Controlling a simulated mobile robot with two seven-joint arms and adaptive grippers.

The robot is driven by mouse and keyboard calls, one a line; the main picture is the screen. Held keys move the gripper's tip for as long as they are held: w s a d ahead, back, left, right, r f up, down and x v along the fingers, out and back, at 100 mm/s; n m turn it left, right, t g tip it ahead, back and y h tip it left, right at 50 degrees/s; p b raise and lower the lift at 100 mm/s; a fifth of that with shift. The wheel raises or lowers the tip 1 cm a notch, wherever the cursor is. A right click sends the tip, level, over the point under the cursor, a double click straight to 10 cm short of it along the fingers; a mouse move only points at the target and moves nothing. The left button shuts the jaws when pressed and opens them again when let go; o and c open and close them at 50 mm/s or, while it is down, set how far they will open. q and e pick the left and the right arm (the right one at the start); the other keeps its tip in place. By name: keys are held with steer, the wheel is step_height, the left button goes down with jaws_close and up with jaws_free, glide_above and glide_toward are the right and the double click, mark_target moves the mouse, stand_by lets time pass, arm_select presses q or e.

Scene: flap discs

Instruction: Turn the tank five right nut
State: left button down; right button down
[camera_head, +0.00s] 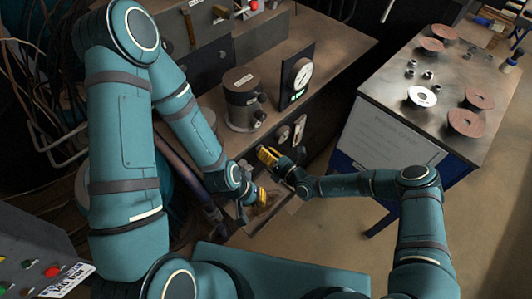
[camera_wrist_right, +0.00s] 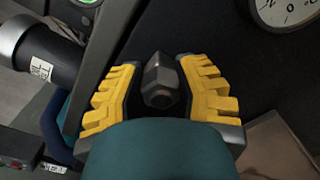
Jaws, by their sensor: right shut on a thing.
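A dark hexagonal nut (camera_wrist_right: 160,82) shows in the right wrist view between the yellow fingers of my right gripper (camera_wrist_right: 160,95). The gripper is shut on it. In the head view this gripper (camera_head: 268,155) is at the front of the bench, below the grey tank; the nut is too small to make out there. The round grey tank (camera_head: 240,108) stands on the bench with dark knobs on its right side. My left gripper (camera_head: 259,197) hangs lower, below the right one, with yellow fingers showing; its opening cannot be made out.
A dial gauge panel (camera_head: 298,77) stands right of the tank; a dial (camera_wrist_right: 288,10) also shows in the wrist view. The metal table (camera_head: 385,90) on the right holds several flap discs (camera_head: 466,122) and small nuts. Open floor lies between bench and table.

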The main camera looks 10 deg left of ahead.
steer(key=shift+m, duration=0.5)
steer(key=c, duration=0.6)
jaws_free()
steer(key=shift+a, duration=0.1)
steer(key=v, duration=1.2)
